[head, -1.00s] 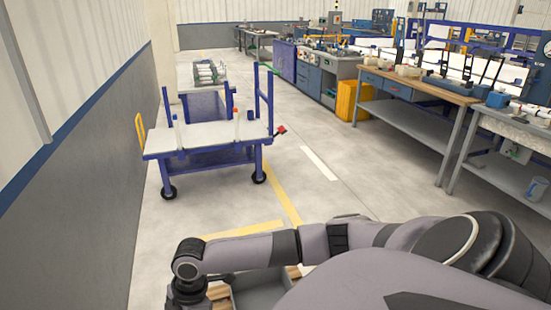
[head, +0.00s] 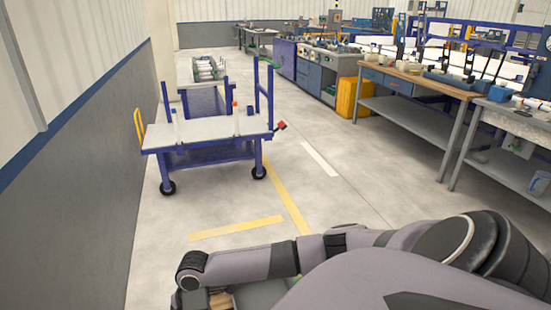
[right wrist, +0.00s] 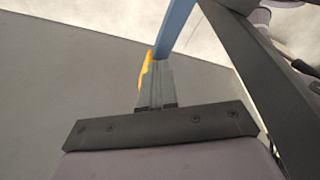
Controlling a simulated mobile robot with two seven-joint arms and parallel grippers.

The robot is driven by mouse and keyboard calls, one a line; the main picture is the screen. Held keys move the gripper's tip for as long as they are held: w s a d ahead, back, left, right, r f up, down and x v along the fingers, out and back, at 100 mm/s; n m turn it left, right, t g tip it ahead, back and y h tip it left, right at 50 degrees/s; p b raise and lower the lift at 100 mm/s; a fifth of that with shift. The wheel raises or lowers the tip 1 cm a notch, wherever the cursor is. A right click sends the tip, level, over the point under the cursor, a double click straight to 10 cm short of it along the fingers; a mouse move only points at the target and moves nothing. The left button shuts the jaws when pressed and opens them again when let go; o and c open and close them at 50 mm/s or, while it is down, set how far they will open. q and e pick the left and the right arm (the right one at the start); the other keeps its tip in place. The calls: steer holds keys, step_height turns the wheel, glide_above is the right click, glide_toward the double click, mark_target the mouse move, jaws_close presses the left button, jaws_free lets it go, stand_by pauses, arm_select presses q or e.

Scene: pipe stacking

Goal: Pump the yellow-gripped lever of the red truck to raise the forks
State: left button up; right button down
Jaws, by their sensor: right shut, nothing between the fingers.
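In the right wrist view my right gripper (right wrist: 156,82) is shut with nothing between its fingers. A yellow grip (right wrist: 146,70) shows just beside and partly behind the fingers; I cannot tell whether they touch. A blue bar (right wrist: 177,24) runs up from there to the top edge. In the head view my right arm crosses the bottom of the picture and its gripper is hidden. The red truck's body and forks cannot be made out in either view. My left gripper is not in view.
A blue cart (head: 210,130) with a grey top stands ahead, near the left wall (head: 85,150). A workbench (head: 415,80) lines the right side. A wooden piece (head: 220,301) shows below my arm. The floor between cart and benches is clear.

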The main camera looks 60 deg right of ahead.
arm_select(q)
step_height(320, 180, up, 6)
steer(key=p, duration=0.5)
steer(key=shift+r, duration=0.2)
arm_select(e)
step_height(320, 180, up, 12)
steer(key=shift+f, duration=0.25)
steer(key=shift+f, duration=0.1)
arm_select(q)
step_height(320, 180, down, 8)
steer(key=b, duration=0.8)
arm_select(e)
step_height(320, 180, down, 13)
steer(key=shift+s+f, duration=0.1)
arm_select(q)
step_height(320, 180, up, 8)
steer(key=p, duration=0.8)
arm_select(e)
step_height(320, 180, up, 13)
steer(key=shift+r, duration=0.2)
